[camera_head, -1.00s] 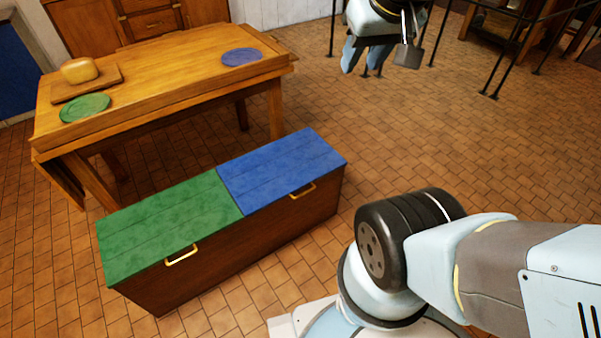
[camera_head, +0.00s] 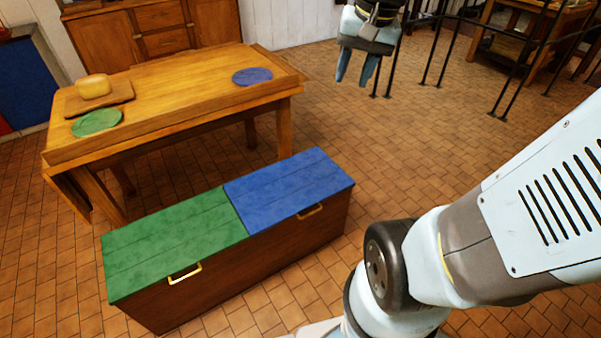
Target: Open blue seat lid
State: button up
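The blue seat lid (camera_head: 287,187) is the right half of the top of a long wooden bench (camera_head: 240,275). It lies flat and closed. A brass handle (camera_head: 310,211) sits at its front edge. The green seat lid (camera_head: 175,242) beside it is also closed, with its own brass handle (camera_head: 184,274). My gripper (camera_head: 357,80) is at the top of the view, apart from the bench and above the level of the lids. Its two fingers point down with a gap between them, and nothing shows in that gap.
A wooden table (camera_head: 190,84) stands behind the bench with a green plate (camera_head: 97,122), a blue plate (camera_head: 252,76) and a loaf (camera_head: 93,86) on a board (camera_head: 112,101). Black metal railings (camera_head: 440,50) stand at the upper right. Tiled floor right of the bench is clear.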

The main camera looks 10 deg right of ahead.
jog(key=w+d+f+m+g+y, duration=0.35)
jog(key=w+f+m, duration=0.25)
jog(key=w+f, duration=0.45)
jog(key=w+d+f+m+g+y, duration=0.2)
jog(key=w+d+f+m+y, duration=0.3)
jog(key=w+f, duration=0.6)
jog(key=w+d+f+m+t+y, duration=0.1)
jog(key=d+f+m+y, duration=0.3)
jog(key=f, duration=0.7)
jog(key=w+d+f+m+t, duration=0.1)
jog(key=f+m, duration=0.5)
jog(key=f, duration=0.4)
jog(key=s+f+m+t+y, duration=0.1)
jog(key=s+f+m+t, duration=0.3)
jog(key=f, duration=0.6)
jog(key=s+f+m+t+y, duration=0.1)
jog(key=s+f+m+t, duration=0.1)
jog(key=f+m, duration=0.65)
jog(key=s+f+m+t+y, duration=0.2)
jog(key=s+f+t, duration=0.15)
jog(key=f, duration=0.85)
jog(key=x, duration=1.3)
jog(key=shift+w+a+f, duration=0.2)
jog(key=shift+w, duration=0.15)
jog(key=shift+c, duration=0.5)
